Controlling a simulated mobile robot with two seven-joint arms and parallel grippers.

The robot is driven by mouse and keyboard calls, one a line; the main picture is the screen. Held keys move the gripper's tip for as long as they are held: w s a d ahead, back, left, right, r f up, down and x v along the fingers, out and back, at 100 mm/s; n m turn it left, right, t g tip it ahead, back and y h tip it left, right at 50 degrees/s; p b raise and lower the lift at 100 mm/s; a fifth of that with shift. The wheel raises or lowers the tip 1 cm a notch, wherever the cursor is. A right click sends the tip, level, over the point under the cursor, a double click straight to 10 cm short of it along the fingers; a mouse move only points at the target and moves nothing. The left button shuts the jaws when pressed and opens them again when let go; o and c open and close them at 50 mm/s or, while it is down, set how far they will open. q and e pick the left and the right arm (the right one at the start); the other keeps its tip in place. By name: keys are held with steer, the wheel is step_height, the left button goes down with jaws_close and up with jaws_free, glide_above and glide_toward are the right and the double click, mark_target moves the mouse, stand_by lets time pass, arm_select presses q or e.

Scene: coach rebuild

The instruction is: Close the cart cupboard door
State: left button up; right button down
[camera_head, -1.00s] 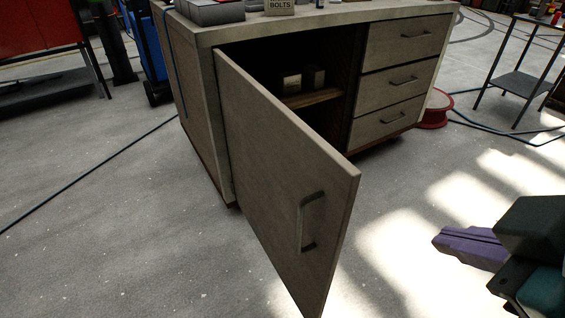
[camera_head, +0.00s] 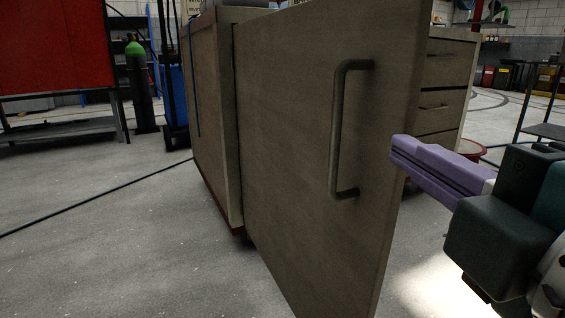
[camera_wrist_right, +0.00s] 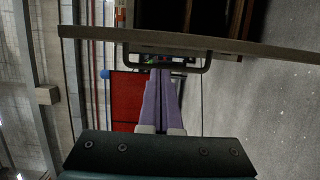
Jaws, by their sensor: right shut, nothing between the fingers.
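The cart cupboard door (camera_head: 290,150) is a grey-brown panel standing wide open, swung out from the cart (camera_head: 213,110) towards me. Its bar handle (camera_head: 338,130) is on the face turned to me. My right gripper (camera_head: 398,152) has purple fingers, shut and empty, with the tips overlapping the door's free edge in the head view. In the right wrist view the door (camera_wrist_right: 100,35) shows nearly edge-on, and the fingertips (camera_wrist_right: 160,74) point at the handle (camera_wrist_right: 206,62). I cannot tell whether they touch. The cupboard opening is hidden in the head view. My left gripper is out of view.
The cart's drawers (camera_head: 440,105) show beyond the door's right edge. A red reel (camera_head: 470,149) lies on the floor behind. A red panel on a stand (camera_head: 55,50) and a green-topped cylinder (camera_head: 138,80) stand at left. The floor at front left is clear except for a cable (camera_head: 100,209).

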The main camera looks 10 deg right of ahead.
mark_target(362, 125)
steer(key=w, duration=0.3)
steer(key=w+b, duration=0.1)
steer(key=w, duration=0.2)
steer(key=w+b, duration=0.1)
steer(key=w, duration=0.2)
steer(key=shift+w+a+f, duration=0.1)
steer(key=shift+w+a, duration=0.1)
steer(key=shift+a, duration=0.15)
steer(key=shift+w, duration=0.3)
steer(key=shift+d, duration=0.1)
